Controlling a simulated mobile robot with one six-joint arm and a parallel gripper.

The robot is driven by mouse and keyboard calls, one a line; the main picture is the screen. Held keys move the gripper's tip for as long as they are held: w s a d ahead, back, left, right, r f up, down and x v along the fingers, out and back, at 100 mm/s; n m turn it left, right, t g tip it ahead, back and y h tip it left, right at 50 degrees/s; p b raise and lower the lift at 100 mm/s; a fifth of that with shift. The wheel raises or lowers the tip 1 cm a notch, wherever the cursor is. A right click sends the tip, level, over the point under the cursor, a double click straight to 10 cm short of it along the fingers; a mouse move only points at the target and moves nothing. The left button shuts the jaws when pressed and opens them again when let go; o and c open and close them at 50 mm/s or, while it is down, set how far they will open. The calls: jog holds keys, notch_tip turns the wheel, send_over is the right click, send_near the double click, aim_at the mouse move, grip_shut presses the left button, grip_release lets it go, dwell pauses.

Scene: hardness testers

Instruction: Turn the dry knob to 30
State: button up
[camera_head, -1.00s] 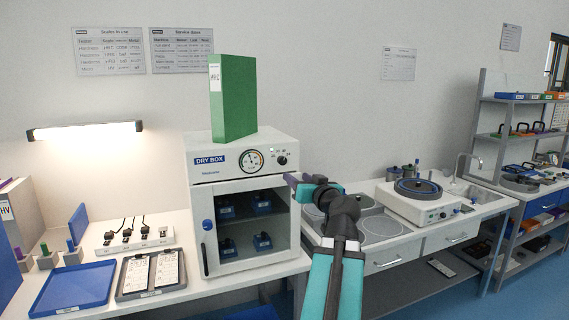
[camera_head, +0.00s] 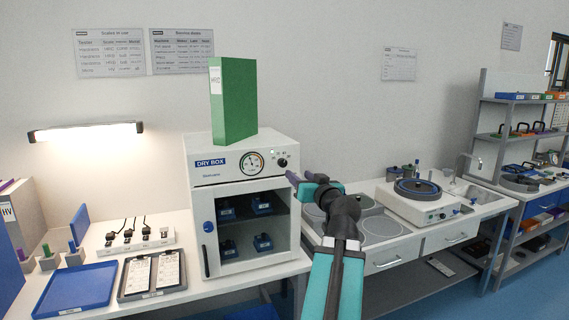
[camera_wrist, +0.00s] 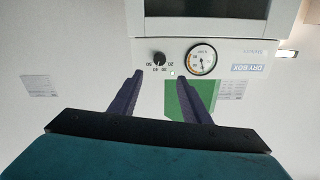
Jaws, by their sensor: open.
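The dry box (camera_head: 243,239) is a white cabinet with a glass door on the bench. Its black dry knob (camera_head: 282,162) sits at the right of the front panel, right of a round dial gauge (camera_head: 251,163). In the wrist view the picture is upside down; the knob (camera_wrist: 159,58) shows left of the gauge (camera_wrist: 202,60), with printed numbers from 20 to 50 around it. I cannot tell where the knob points. My gripper (camera_wrist: 157,75) is open and empty, its two dark fingers apart and pointing toward the panel. In the head view my gripper (camera_head: 291,178) is just right of and below the knob.
A green binder (camera_head: 233,100) stands on top of the dry box. Blue-based items sit behind its glass. A blue tray (camera_head: 76,288) and a clipboard tray lie left; a grinding wheel machine (camera_head: 417,200) stands right. The air before the panel looks clear.

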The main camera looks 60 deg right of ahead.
aim_at(283, 163)
jog(key=shift+p+x, duration=3.05)
jog(key=shift+x, duration=3.3)
jog(key=shift+c, duration=0.4)
jog(key=c, duration=1)
jog(key=shift+o, duration=0.2)
jog(key=shift+f, duration=0.15)
